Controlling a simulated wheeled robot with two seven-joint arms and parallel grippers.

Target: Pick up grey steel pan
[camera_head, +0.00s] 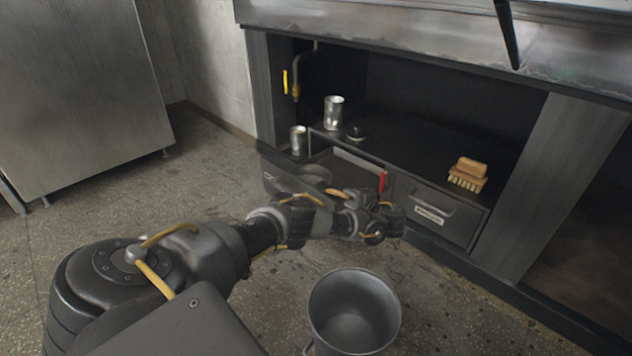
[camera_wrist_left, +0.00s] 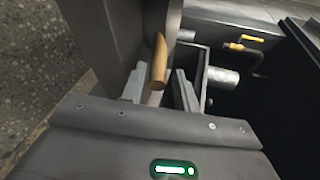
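The grey steel pan (camera_head: 312,174) appears as a dark grey rounded shape with a wooden handle (camera_head: 342,193), by the open drawer below the counter. My left arm hides part of it. In the left wrist view the wooden handle (camera_wrist_left: 160,62) points toward my left gripper (camera_wrist_left: 160,90). The two fingers are apart, one on each side of the handle's end. I cannot tell whether either finger touches it. In the head view my left gripper (camera_head: 378,220) is in front of the drawers. My right gripper is not in view.
A steel bucket (camera_head: 355,310) stands on the floor below my left gripper. A closed drawer (camera_head: 432,212) is at right. Floor at left is clear.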

